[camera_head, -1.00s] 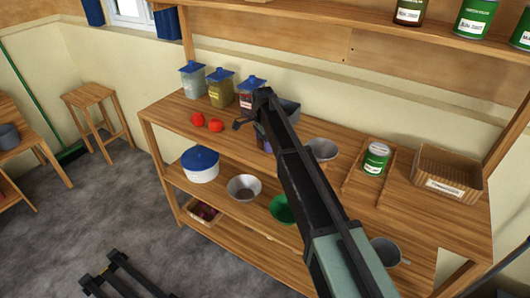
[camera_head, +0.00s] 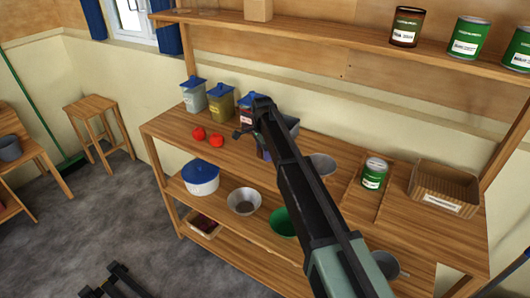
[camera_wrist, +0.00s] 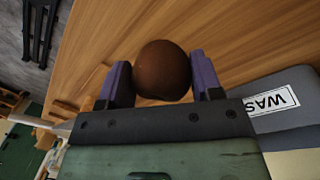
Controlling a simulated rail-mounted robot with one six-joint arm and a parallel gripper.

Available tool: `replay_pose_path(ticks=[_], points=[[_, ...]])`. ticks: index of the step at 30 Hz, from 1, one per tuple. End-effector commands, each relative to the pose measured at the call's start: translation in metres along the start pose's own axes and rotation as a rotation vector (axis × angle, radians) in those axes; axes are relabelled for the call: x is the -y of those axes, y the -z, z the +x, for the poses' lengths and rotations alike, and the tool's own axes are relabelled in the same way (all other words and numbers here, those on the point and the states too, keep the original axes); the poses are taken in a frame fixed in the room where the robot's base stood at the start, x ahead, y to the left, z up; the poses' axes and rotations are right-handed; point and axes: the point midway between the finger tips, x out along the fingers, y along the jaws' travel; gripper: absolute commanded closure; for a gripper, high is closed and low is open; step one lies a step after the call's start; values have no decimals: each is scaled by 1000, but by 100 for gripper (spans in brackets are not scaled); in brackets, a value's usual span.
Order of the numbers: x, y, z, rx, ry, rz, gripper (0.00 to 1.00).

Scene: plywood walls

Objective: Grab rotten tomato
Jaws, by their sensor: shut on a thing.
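My gripper (camera_wrist: 162,76) is shut on a round brown tomato (camera_wrist: 163,70), which sits between its two purple fingers in the wrist view. In the head view my gripper (camera_head: 250,134) is over the wooden worktop, right of two red tomatoes, and my arm hides most of it. The brown tomato cannot be seen in the head view. The red tomatoes (camera_head: 207,137) lie on the worktop near its left front edge, apart from my gripper.
Jars with blue lids (camera_head: 221,103) stand behind the gripper. A grey bin with a partly seen "WAS" label (camera_wrist: 280,103) is close on the right in the wrist view. A metal bowl (camera_head: 322,164), a green can (camera_head: 374,174) and a basket (camera_head: 443,188) stand to the right.

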Motion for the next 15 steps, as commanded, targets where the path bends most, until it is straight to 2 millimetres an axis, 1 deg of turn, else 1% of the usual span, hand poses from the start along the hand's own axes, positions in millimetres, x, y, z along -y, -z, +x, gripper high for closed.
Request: replay_pose_path(ticks=[1,2,5,6,9,12,15], points=[[-3,0,-22,0,0,0,54],[-4,0,-31,0,0,0,54],[-8,0,-66,0,0,0,54],[-10,0,-82,0,0,0,54],[-14,0,-120,0,0,0,54],[-17,0,-149,0,0,0,54],[-19,0,-168,0,0,0,54]])
